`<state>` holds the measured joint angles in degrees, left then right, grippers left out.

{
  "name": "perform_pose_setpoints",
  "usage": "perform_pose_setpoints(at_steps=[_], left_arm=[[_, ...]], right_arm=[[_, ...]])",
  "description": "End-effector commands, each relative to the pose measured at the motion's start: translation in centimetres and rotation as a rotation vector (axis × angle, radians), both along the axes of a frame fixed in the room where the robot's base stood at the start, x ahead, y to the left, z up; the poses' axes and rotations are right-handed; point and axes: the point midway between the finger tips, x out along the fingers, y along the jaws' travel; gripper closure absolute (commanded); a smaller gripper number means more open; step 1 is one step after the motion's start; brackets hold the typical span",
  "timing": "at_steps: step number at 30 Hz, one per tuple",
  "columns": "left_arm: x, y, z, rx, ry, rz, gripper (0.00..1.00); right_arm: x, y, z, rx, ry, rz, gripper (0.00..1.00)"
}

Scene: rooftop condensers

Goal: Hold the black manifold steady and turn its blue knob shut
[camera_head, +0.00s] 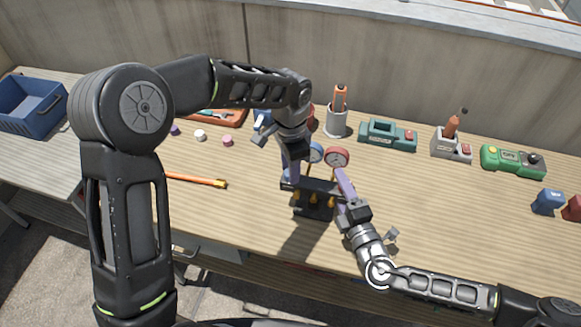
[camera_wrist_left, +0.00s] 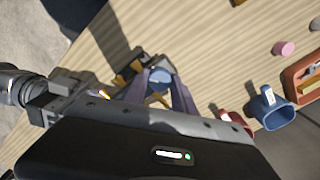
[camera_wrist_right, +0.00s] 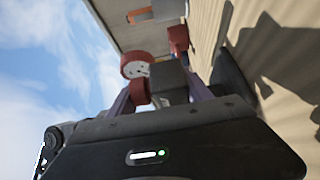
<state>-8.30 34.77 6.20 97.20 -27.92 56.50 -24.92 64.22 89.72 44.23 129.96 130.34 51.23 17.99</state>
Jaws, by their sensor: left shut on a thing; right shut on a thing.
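The black manifold (camera_head: 312,207) stands upright on the wooden bench, with a blue gauge (camera_head: 316,152) and a red gauge (camera_head: 336,158) on top and yellow fittings along its front. My left gripper (camera_head: 290,172) reaches down at the manifold's left end. In the left wrist view its fingers close around the blue knob (camera_wrist_left: 159,78), which they partly hide. My right gripper (camera_head: 343,182) is shut on the manifold's right end. In the right wrist view the dark manifold body (camera_wrist_right: 168,80) sits between the fingers, beside the red gauge (camera_wrist_right: 137,65).
A blue crate (camera_head: 30,105) stands at the far left. An orange tool (camera_head: 197,180) lies left of the manifold. A grey cup (camera_head: 337,122), a teal device (camera_head: 388,134) and a green device (camera_head: 512,160) stand along the back.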

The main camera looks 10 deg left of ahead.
Motion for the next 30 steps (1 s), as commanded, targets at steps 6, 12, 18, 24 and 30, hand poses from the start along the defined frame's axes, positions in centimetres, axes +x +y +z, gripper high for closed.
perform_pose_setpoints(at_steps=[6,12,18,24,30], left_arm=[[0.06,0.04,0.05,0.001,-0.002,-0.203,1.00],[0.07,0.01,0.06,0.000,-0.002,-0.388,1.00],[0.09,0.03,0.06,0.001,-0.003,-0.540,1.00],[0.08,0.01,0.07,0.000,-0.002,-0.637,1.00],[0.08,0.01,0.08,0.000,-0.003,-0.679,1.00]], right_arm=[[-0.08,-0.04,-0.45,-0.003,0.010,0.001,1.00],[-0.08,-0.04,-0.45,-0.003,0.010,0.001,1.00],[-0.07,-0.05,-0.46,-0.002,0.010,0.000,1.00],[-0.07,-0.05,-0.46,-0.002,0.010,0.000,1.00],[-0.07,-0.05,-0.47,-0.003,0.011,0.000,1.00]])
